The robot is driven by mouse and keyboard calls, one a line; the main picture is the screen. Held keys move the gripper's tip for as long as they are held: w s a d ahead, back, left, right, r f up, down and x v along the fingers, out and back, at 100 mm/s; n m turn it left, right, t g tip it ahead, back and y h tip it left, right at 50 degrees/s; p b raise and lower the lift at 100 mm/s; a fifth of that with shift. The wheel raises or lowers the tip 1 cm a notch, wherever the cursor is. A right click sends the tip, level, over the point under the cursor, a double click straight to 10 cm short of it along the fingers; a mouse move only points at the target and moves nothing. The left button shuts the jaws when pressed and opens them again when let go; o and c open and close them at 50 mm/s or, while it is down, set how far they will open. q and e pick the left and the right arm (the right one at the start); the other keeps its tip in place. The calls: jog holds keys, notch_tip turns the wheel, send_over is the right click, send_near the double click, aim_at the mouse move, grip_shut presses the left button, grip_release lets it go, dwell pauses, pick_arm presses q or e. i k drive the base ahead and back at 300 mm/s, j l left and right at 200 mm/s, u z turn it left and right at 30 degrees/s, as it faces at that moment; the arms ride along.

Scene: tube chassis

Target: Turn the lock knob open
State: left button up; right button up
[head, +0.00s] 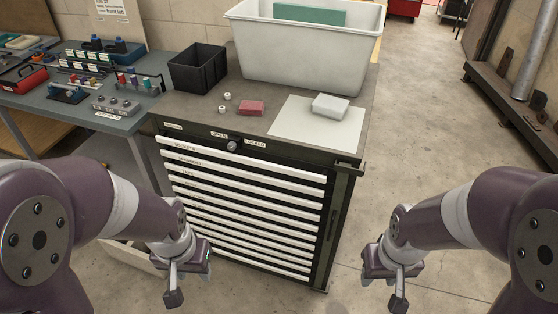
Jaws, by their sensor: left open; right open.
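The lock knob (232,146) is a small round grey knob on the dark top strip of the tool cabinet (340,215). It sits between an OPEN label (219,135) on its left and a LOCKED label (255,143) on its right. Its exact turn is too small to tell. My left gripper (176,295) is open and empty, in front of the cabinet's lower left and well below the knob. My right gripper (398,300) is open and empty, to the right of the cabinet and apart from it.
On the cabinet top are a black bin (198,70), a white tub (300,57), a red block (251,108) and a pale block (330,106) on a white sheet (300,128). A workbench (60,112) with tools stands left.

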aim_at(232, 145)
jog(key=k+l+u, duration=0.15)
jog(key=l, duration=0.3)
jog(key=l+u, duration=0.15)
jog(key=l, duration=0.25)
jog(key=k+l+u, duration=0.15)
jog(key=l, duration=0.25)
jog(key=k, duration=0.05)
